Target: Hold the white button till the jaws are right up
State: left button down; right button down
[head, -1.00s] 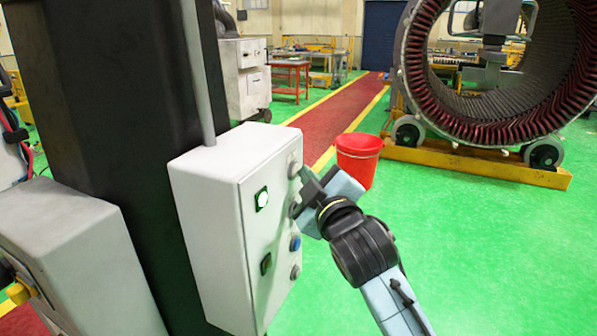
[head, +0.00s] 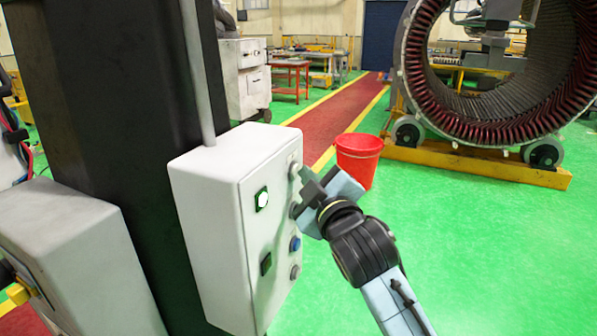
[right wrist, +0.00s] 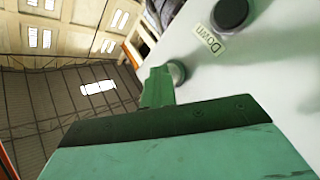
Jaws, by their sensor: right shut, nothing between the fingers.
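The control box (head: 208,235) is white and stands against a dark column. Its right face carries a column of round buttons, including a blue one (head: 295,243). My right gripper (head: 304,178) is shut and empty, its tips at the upper pale button (head: 294,167). In the right wrist view the shut fingers (right wrist: 160,82) reach a pale round button (right wrist: 178,72) and seem to touch it; how far it is pressed cannot be told. A "Down" label (right wrist: 204,40) sits beside a dark button (right wrist: 231,12). The jaws (head: 492,42) hang inside the stator. My left gripper is not visible.
A lit white lamp (head: 262,200) in a green square is on the box's front. A red bucket (head: 358,160) stands behind my right gripper. The large stator ring (head: 412,85) rests on a yellow wheeled frame (head: 480,165). The green floor at right is clear.

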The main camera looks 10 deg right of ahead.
jog(key=shift+s+d+p, duration=0.45)
jog(key=shift+d, duration=0.15)
jog(key=s+d, duration=0.1)
jog(key=s+d+p, duration=0.1)
jog(key=d, duration=0.2)
jog(key=shift+s+d+p, duration=0.1)
jog(key=shift+s+p, duration=0.3)
jog(key=shift+f, duration=0.1)
dwell(0.6)
